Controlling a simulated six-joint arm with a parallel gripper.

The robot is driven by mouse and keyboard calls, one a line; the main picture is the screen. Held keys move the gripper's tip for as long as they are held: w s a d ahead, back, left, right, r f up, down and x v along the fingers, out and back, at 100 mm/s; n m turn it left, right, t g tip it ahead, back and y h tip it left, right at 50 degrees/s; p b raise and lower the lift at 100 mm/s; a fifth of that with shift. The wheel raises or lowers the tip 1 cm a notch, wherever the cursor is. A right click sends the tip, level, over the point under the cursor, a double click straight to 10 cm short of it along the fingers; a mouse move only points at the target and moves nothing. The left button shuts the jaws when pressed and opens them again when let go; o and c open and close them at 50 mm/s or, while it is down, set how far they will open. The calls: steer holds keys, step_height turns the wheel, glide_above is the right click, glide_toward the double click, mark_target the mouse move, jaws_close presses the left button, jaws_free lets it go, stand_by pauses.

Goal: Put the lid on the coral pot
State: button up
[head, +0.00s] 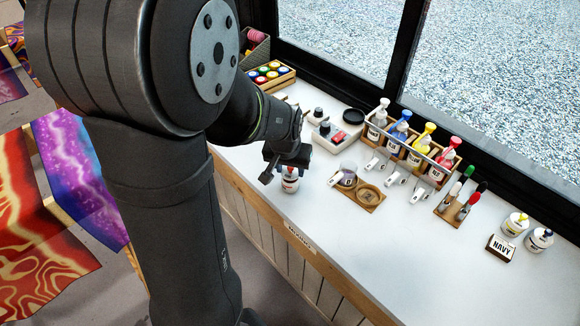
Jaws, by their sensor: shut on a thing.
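A small white pot with a coral-red mark (290,185) stands near the front edge of the white counter, directly below my gripper (288,170). My gripper points down over the pot's top, and its jaws are shut on the lid. The jaws hide most of the lid and the pot's rim. I cannot tell whether the lid touches the pot or is a little above it.
Right of the gripper are a wooden board (370,194) with a clear cup, a rack of pump bottles (412,145), and a dropper stand (460,207). A NAVY sign (500,248) stands by two white pots (515,224). The counter's front right is clear.

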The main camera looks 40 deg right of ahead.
steer(key=shift+f, duration=0.7)
steer(key=o, duration=1)
steer(key=shift+o, duration=0.2)
steer(key=shift+r, duration=0.15)
steer(key=v, duration=1.7)
steer(key=shift+s+d, duration=0.1)
steer(key=x, duration=1.7)
